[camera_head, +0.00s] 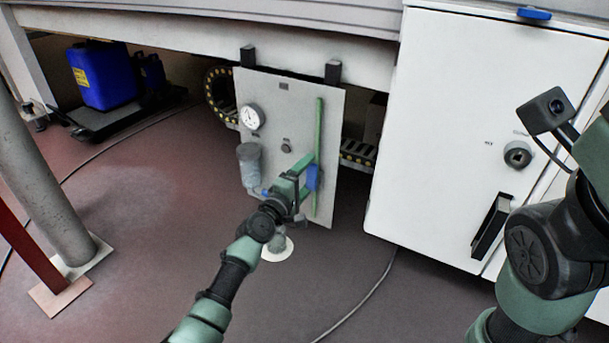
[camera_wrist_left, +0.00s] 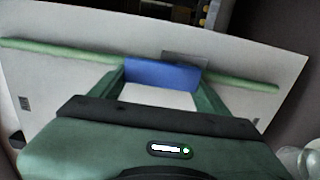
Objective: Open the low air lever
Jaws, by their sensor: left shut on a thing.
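The blue lever (camera_head: 313,178) sits on a green vertical pipe (camera_head: 319,135) on a grey panel (camera_head: 285,100). In the left wrist view the lever (camera_wrist_left: 160,74) lies across between the two green fingertips, with the pipe (camera_wrist_left: 60,50) running behind it. My left gripper (camera_head: 305,177) is shut on the lever, and it also shows in the left wrist view (camera_wrist_left: 160,84). The lever looks in line with the pipe. My right arm shows at the right edge, but its gripper is out of view.
The panel also carries a round gauge (camera_head: 252,117) and a grey filter bowl (camera_head: 249,165). A white cabinet (camera_head: 470,130) with a black handle (camera_head: 490,225) stands to the right. A grey post (camera_head: 40,180) and blue canister (camera_head: 103,75) are at left. The floor in front is open.

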